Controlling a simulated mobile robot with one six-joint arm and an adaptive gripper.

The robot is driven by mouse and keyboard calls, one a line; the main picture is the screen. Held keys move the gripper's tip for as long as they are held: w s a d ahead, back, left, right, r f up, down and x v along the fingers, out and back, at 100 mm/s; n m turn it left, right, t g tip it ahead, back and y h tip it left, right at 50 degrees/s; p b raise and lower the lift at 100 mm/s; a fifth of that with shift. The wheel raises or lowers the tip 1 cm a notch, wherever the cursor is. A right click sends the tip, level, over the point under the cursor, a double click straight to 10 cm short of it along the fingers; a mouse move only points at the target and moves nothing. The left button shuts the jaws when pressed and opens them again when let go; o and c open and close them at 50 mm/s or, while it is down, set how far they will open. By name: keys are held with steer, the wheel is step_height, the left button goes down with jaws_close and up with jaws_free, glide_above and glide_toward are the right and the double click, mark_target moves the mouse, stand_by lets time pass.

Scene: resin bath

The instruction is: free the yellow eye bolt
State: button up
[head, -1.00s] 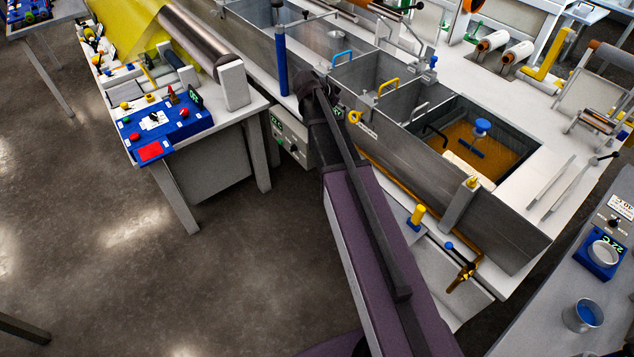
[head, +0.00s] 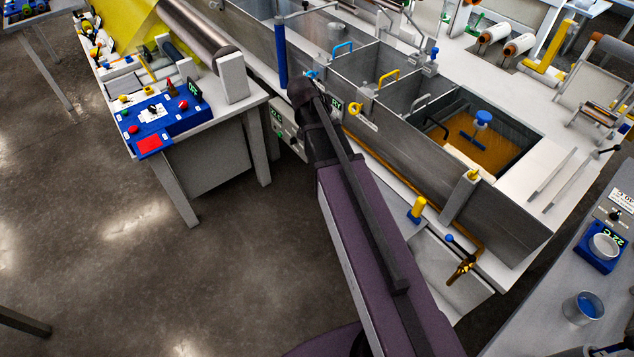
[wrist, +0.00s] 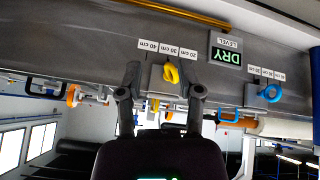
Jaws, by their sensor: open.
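The yellow eye bolt (head: 355,109) sits on the grey tank's outer front wall, its ring sticking out. In the wrist view the yellow eye bolt (wrist: 170,74) stands at a light grey plate beside a centimetre scale. My gripper (wrist: 165,80) is open and empty, with one dark finger on each side of the bolt in the picture. I cannot tell how far the fingertips are from it. In the head view my arm hides the fingers. A blue eye bolt (wrist: 271,92) is on the same wall, and shows in the head view too (head: 312,75).
A lit DRY level sign (wrist: 226,57) is between the two bolts. A brass pipe (wrist: 180,13) runs along the wall. The tank's end compartment (head: 480,141) holds amber liquid. A table with a blue control box (head: 165,128) stands left. Open floor lies in front.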

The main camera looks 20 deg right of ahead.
steer(key=s+a+f+n+y+b, duration=0.2)
steer(key=s+a+f+n+b, duration=0.1)
steer(key=s+a+f+n, duration=0.1)
steer(key=s+a+f+n+g+y+b, duration=0.1)
steer(key=s+a+f+n+y+b, duration=0.1)
steer(key=s, duration=0.7)
steer(key=shift+s+a+f+n+g+y+b, duration=0.15)
steer(key=shift+a+f+n+g+y+b, duration=0.4)
steer(key=shift+a+f+n, duration=1.05)
steer(key=shift+d+f+m+t, duration=0.25)
steer(key=shift+f+m, duration=0.05)
steer(key=shift+m, duration=0.2)
steer(key=w+d+f+m+t+h+b, duration=0.1)
steer(key=w+d+m+t+h+b, duration=0.15)
steer(key=w+d+h+b, duration=0.65)
steer(key=w+r+m+t+h+b, duration=0.1)
steer(key=w+r+t+h+b, duration=0.2)
steer(key=w+r+h+b, duration=0.2)
steer(key=w+r+h, duration=0.1)
steer(key=w, duration=0.2)
steer(key=shift+w+a+m+h, duration=0.3)
steer(key=shift+a+m+h, duration=0.05)
steer(key=shift+d, duration=0.15)
